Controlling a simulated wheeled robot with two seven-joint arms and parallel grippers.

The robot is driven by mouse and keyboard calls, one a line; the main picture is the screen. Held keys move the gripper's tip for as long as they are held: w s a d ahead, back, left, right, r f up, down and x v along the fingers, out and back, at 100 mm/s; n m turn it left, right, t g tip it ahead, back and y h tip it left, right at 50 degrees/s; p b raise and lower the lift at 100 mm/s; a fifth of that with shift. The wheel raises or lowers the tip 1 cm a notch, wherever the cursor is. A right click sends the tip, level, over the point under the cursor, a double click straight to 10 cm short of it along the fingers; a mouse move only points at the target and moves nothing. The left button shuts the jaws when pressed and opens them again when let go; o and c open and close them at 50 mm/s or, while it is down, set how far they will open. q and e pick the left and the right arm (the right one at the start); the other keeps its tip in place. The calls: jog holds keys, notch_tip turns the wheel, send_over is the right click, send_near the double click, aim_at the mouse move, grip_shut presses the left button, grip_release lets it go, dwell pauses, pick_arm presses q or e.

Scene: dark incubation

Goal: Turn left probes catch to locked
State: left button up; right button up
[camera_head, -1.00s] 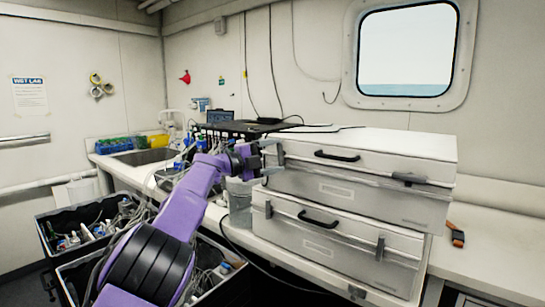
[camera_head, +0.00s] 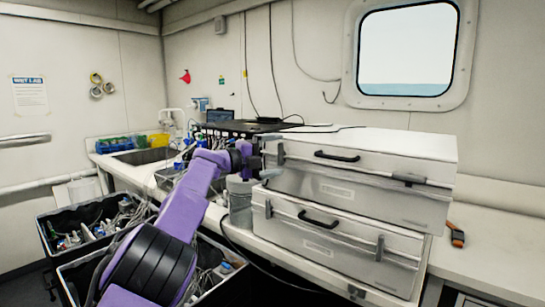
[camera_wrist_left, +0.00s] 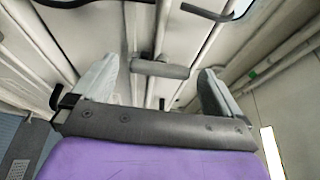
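Two pale metal cases are stacked on the bench, an upper case (camera_head: 335,187) and a lower case (camera_head: 325,246). The upper case's left catch (camera_head: 281,153) is at its left front corner, beside my gripper; its setting is hard to tell. The upper case's right catch (camera_head: 408,179) lies level. My left gripper (camera_head: 268,161) is at that left front corner, close to the left catch; contact cannot be told. In the left wrist view the gripper (camera_wrist_left: 158,90) has its fingers wide apart. A grey bar (camera_wrist_left: 158,69) shows between them, apart from both. My right gripper is out of view.
The lower case has a left catch (camera_head: 268,209) and a right catch (camera_head: 380,248), both upright. A grey container (camera_head: 240,202) stands just below my gripper. Black crates (camera_head: 62,268) are on the floor at left. An orange-handled tool (camera_head: 456,236) lies right of the cases.

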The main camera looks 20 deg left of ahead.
pick_arm(q)
jog(key=shift+s+a+f, duration=0.1)
jog(key=shift+s+a, duration=0.05)
jog(key=shift+s, duration=0.05)
jog(key=b+v, duration=0.5)
jog(key=v, duration=0.5)
